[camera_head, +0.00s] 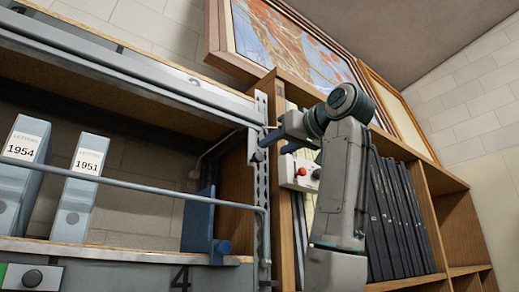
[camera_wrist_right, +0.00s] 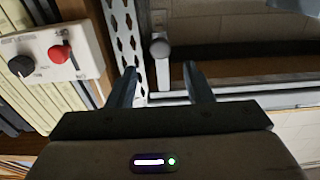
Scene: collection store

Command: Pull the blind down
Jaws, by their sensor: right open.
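The blind appears as a grey rolled-up edge or bar (camera_head: 130,68) along the top front of the shelf bay; I cannot tell its handle apart clearly. My right gripper (camera_head: 268,140) is open and empty, at the bay's upper right corner, by the perforated upright and just below the right end of that bar. In the right wrist view the gripper (camera_wrist_right: 160,71) has its two fingers apart with nothing held between them. A pale strip (camera_wrist_right: 260,98) crosses behind the fingers. My left gripper is not in view.
A control box (camera_head: 300,172) with a red knob sits right of the perforated upright (camera_head: 262,180). A metal rail (camera_head: 130,184) crosses the bay. Grey-blue file boxes (camera_head: 80,190), a blue bookend (camera_head: 198,220), dark binders (camera_head: 400,215) and framed pictures (camera_head: 290,45) stand around.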

